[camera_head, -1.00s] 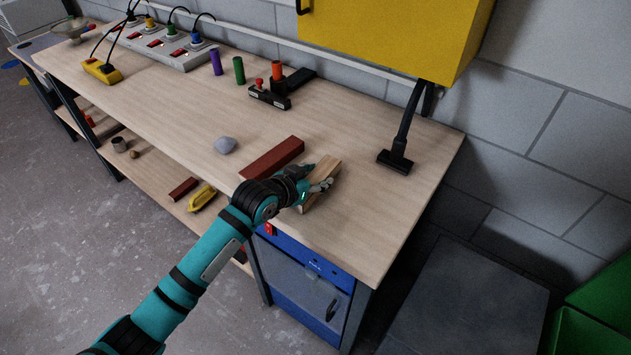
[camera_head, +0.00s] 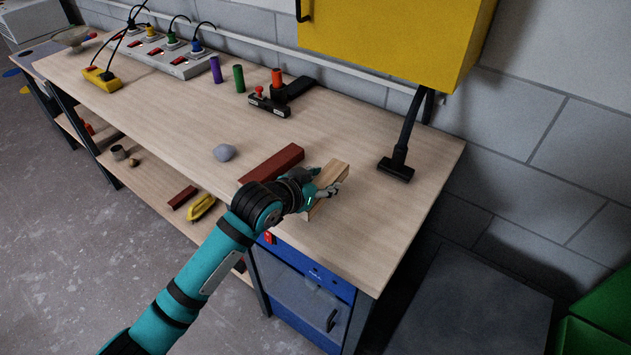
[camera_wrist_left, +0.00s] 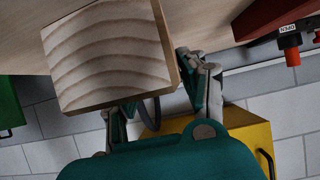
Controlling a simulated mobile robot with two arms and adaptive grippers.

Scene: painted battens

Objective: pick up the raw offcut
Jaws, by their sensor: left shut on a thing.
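The raw offcut (camera_head: 334,172) is a short block of bare pale wood near the front edge of the workbench. My left gripper (camera_head: 327,190) is shut on it, with fingers at its sides. In the left wrist view the offcut (camera_wrist_left: 108,55) shows its curved end grain close to the camera, between the fingers of my left gripper (camera_wrist_left: 165,95). I cannot tell whether it is clear of the bench top. My right gripper is not in view.
A red painted batten (camera_head: 272,164) lies just left of the offcut on the workbench (camera_head: 400,215). A black nozzle on a hose (camera_head: 396,168) stands at the right, under the yellow cabinet (camera_head: 395,40). The bench's right front is clear.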

